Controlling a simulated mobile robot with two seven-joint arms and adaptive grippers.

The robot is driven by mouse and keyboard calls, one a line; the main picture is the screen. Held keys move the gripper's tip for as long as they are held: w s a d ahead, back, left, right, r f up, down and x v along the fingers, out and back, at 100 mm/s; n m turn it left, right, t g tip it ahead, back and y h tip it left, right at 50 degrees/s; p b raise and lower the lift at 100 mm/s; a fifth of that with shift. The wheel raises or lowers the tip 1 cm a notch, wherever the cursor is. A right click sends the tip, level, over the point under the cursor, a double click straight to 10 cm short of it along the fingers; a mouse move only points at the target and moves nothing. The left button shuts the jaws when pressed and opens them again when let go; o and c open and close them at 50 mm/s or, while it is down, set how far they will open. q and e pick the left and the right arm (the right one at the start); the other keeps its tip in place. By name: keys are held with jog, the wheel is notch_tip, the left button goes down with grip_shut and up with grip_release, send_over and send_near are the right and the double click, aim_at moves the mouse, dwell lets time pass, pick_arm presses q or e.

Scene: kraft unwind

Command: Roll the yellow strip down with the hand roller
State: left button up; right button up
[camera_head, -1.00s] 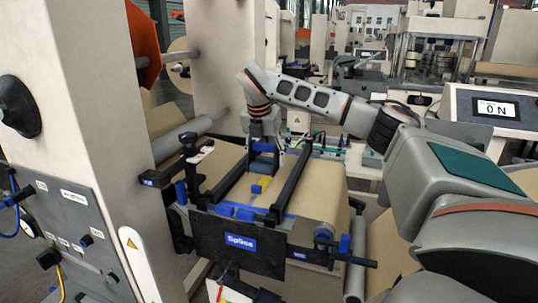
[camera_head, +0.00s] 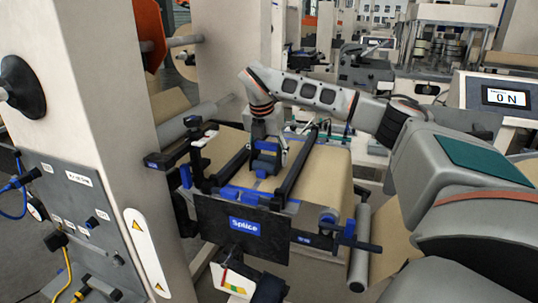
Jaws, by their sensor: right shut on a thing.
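My right gripper (camera_head: 268,143) reaches over the splice table (camera_head: 318,172) from the right and points down. My left gripper is out of view.
A black rail (camera_head: 298,162) runs along each side of the work area. The dark front plate carries a blue "Splice" sign (camera_head: 245,224). A display (camera_head: 505,96) at right reads 0 N. A pale machine column stands at left.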

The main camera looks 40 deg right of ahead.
jog(key=shift+f, duration=0.25)
dwell(0.7)
